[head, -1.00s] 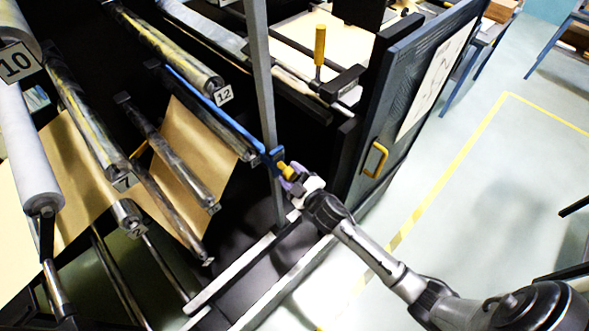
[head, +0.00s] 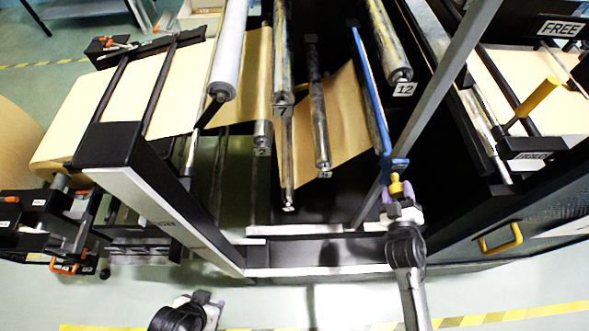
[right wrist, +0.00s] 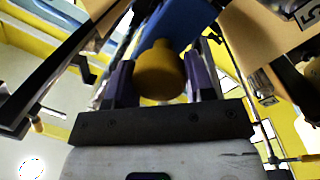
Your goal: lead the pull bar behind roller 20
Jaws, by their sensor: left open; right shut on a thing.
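The blue pull bar (head: 372,95) runs along the edge of the brown kraft web (head: 338,118), left of roller 12 (head: 388,40). Its near end has a yellow knob (head: 396,187). My right gripper (head: 398,196) is shut on this knob. In the right wrist view the yellow knob (right wrist: 159,72) sits between the two purple-grey fingers, with the blue bar (right wrist: 185,22) beyond. My left gripper (head: 208,297) is open and empty, low in the head view, apart from the machine. I cannot read a label 20 on any roller; several roller labels are too small to tell.
A slanting grey post (head: 432,95) passes close to the bar's near end. A black and white frame beam (head: 170,220) crosses at front left. A door with a yellow handle (head: 499,238) is at right. Floor in front is clear.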

